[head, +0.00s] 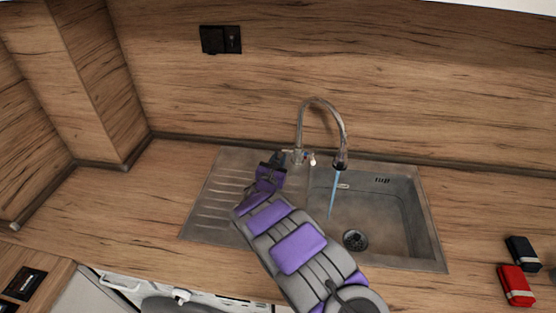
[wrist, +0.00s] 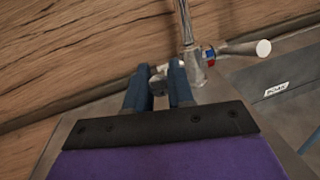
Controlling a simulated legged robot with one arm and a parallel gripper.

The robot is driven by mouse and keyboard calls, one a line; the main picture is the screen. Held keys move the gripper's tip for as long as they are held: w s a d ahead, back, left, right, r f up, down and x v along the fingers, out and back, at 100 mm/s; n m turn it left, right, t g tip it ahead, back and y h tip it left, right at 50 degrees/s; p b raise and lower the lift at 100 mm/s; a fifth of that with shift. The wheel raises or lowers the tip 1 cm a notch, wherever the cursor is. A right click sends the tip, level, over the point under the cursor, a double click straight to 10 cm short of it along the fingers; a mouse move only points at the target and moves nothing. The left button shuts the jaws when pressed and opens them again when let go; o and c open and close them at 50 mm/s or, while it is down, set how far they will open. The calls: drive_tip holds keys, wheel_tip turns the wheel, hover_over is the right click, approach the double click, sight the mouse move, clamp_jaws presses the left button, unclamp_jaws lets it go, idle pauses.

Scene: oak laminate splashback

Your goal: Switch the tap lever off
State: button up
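The tap (head: 320,105) is a curved metal spout at the back of the sink, and a blue stream of water (head: 333,195) runs from it into the basin. The tap lever (head: 312,160) has a pale round end; in the wrist view the lever (wrist: 245,48) sticks out to the right of the tap body, beside a red and blue mark. My gripper (head: 278,157) is just left of the tap base. In the wrist view my gripper (wrist: 160,70) has its two dark blue fingers apart, with a grey metal knob of the tap (wrist: 157,82) showing in the gap. Contact cannot be made out.
The metal sink (head: 432,235) has a ribbed drainboard on the left and a basin on the right. A red block (head: 516,285) and a black block (head: 523,252) lie on the wooden counter at right. A black socket (head: 220,40) is on the splashback. The left counter is clear.

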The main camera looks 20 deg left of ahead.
clamp_jaws()
